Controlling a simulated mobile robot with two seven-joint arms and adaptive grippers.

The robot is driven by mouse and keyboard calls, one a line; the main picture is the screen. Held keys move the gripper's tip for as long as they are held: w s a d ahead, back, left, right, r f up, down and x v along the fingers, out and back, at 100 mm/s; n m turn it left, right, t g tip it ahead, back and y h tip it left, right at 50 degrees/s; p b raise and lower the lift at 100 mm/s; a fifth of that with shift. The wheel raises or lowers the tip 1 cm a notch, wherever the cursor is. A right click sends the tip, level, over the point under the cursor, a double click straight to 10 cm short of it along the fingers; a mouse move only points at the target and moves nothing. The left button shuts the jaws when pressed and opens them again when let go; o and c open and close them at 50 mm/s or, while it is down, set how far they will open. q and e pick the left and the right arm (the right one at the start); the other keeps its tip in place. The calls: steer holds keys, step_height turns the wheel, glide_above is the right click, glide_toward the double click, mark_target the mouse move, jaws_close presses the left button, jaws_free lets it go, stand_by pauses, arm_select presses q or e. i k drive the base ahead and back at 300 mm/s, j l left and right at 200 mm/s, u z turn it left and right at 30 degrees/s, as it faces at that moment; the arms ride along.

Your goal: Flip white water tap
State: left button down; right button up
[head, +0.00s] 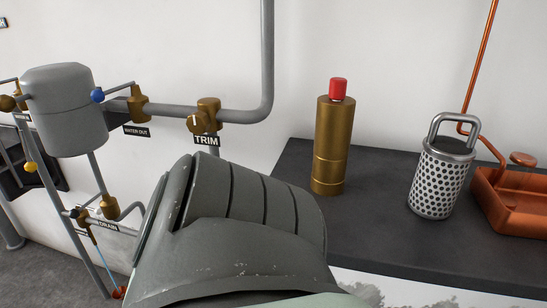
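The brass trim valve (207,116) sits on the grey pipe above the TRIM label. Its round knob (194,123) faces left-front and carries a small pale mark. The water-out valve (138,103) has a lever ending in a blue ball (97,95). The brass drain valve (110,207) is lower left, and a yellow ball knob (31,167) is at the far left. A large grey ribbed part, apparently of my own arm, fills the lower middle below the trim valve. No gripper fingertips show.
A dark counter (380,235) on the right holds a brass cylinder with a red cap (327,145), a perforated metal canister (441,180) and an orange basin (510,202). A grey tank (65,112) stands left. The wall right of the TRIM label is clear.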

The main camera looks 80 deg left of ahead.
mark_target(97, 211)
steer(key=u, duration=3.65)
steer(key=i+z, duration=0.25)
steer(key=i+l, duration=0.05)
